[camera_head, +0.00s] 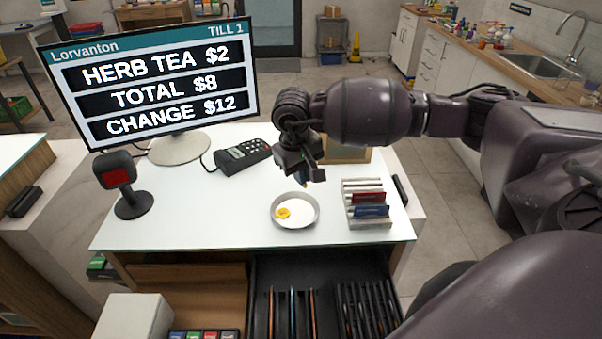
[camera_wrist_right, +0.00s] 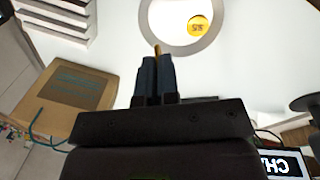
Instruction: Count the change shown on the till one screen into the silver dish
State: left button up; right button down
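The till one screen (camera_head: 155,84) reads HERB TEA $2, TOTAL $8, CHANGE $12. The silver dish (camera_head: 315,220) is on the white counter, with one yellow coin (camera_head: 283,213) lying in it. In the right wrist view the dish (camera_wrist_right: 148,32) is at the top and its yellow coin (camera_wrist_right: 198,26) seems to be marked 5. My right gripper (camera_head: 305,181) hangs above the counter, just behind the dish. In the right wrist view its fingers (camera_wrist_right: 157,75) are closed on a thin gold coin (camera_wrist_right: 157,49) seen edge-on; its value is hidden. My left gripper is out of view.
An open black drawer (camera_head: 327,286) below the counter holds several coloured pieces in slots. A card rack (camera_head: 366,219) stands right of the dish.

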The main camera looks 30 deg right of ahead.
notch_tip(320, 180, down, 5)
jog(key=shift+w+a+f+b, duration=0.1)
jog(key=shift+a+f+b, duration=0.1)
jog(key=shift+b, duration=0.7)
jog(key=shift+f, duration=0.45)
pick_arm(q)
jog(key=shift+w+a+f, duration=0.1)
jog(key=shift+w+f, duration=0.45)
pick_arm(e)
jog(key=c, duration=1.3)
grip_release()
